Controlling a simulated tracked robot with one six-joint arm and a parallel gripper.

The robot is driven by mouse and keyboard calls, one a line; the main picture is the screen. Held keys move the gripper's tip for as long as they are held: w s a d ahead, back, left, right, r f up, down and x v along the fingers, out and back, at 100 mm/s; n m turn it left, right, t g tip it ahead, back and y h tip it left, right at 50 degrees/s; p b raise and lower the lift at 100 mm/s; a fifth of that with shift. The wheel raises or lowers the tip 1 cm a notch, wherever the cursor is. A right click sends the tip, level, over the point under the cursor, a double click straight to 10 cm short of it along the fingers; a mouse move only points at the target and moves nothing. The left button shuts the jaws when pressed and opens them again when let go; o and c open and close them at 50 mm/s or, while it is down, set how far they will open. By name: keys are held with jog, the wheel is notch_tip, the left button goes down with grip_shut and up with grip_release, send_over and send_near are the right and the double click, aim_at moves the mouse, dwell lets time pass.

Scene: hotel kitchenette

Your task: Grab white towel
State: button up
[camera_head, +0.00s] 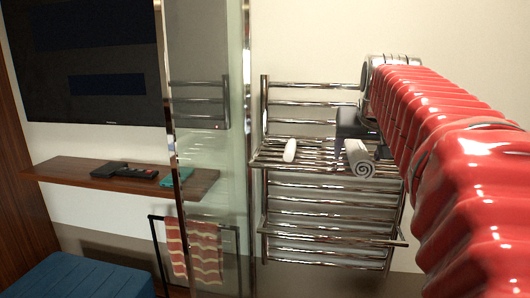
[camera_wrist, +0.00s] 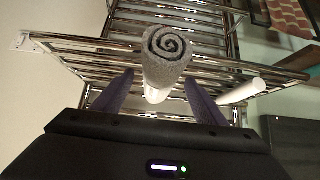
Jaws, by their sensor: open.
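A rolled towel (camera_head: 359,160) lies on the chrome rack shelf, its spiral end showing. My gripper (camera_wrist: 159,100) is open, with one dark finger on each side of the roll's near end. I cannot tell whether the fingers touch it.
The wall-mounted chrome rack (camera_head: 330,238) has rails above and below the shelf. A glass panel (camera_head: 207,110) stands left of it. Further left are a wooden shelf (camera_head: 75,172) with dark items, a striped towel (camera_head: 203,250) on a rail and a blue seat (camera_head: 80,278).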

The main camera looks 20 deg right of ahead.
aim_at(359, 148)
jog(key=shift+c, duration=0.6)
jog(key=c, duration=1.2)
jog(key=shift+o, duration=0.2)
jog(key=shift+r, duration=0.15)
notch_tip(359, 148, up, 18)
dwell(0.3)
